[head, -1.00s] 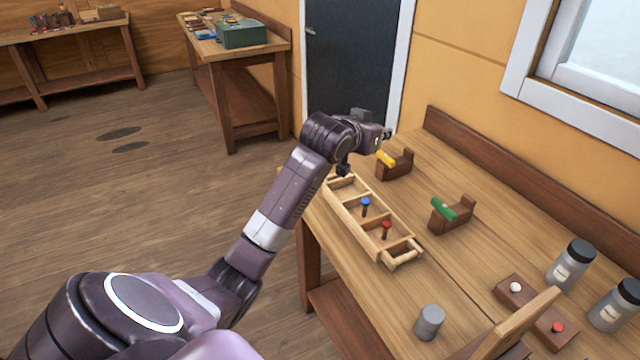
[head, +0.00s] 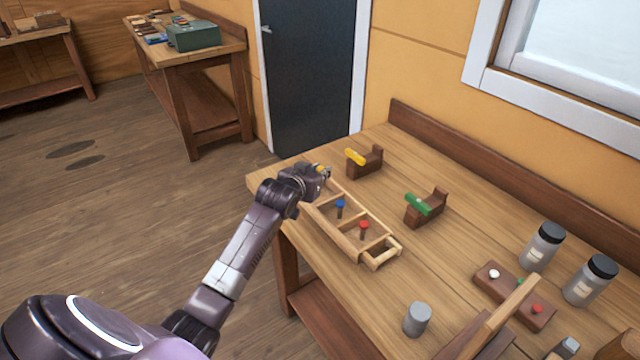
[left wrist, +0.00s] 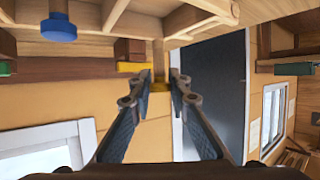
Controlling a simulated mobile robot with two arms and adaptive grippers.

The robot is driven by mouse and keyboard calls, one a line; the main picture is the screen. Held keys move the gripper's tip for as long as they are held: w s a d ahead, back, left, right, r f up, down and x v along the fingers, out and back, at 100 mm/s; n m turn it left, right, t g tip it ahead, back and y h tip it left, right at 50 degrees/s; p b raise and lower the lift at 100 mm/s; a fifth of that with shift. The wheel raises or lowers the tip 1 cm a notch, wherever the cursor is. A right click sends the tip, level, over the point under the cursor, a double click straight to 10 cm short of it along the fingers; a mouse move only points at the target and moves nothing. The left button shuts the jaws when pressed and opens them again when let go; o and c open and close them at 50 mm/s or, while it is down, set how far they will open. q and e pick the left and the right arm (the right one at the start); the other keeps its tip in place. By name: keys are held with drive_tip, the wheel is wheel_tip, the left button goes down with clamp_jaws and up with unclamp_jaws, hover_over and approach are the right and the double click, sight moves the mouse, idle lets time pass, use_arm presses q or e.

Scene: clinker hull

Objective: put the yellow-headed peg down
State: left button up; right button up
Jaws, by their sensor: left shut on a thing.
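My wrist hides the tray's far end, so I cannot tell whether the peg touches the tray floor. A blue-headed peg (head: 340,204) and a red-headed peg (head: 363,225) stand upright in the tray's middle compartments. My right gripper is not in view.
Dark wooden blocks with a yellow bar (head: 355,157) and a green bar (head: 417,203) stand behind the tray. Two jars (head: 541,250), a grey cylinder (head: 417,320) and a brown block with small knobs (head: 512,297) are at the right. Bare tabletop lies between.

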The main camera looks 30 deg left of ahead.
use_arm(q)
drive_tip(key=shift+f, duration=0.7)
wheel_tip(320, 180, down, 4)
drive_tip(key=shift+r, duration=0.15)
drive_tip(key=o, duration=0.7)
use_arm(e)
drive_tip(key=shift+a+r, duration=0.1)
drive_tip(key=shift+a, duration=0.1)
use_arm(q)
drive_tip(key=v, duration=1.2)
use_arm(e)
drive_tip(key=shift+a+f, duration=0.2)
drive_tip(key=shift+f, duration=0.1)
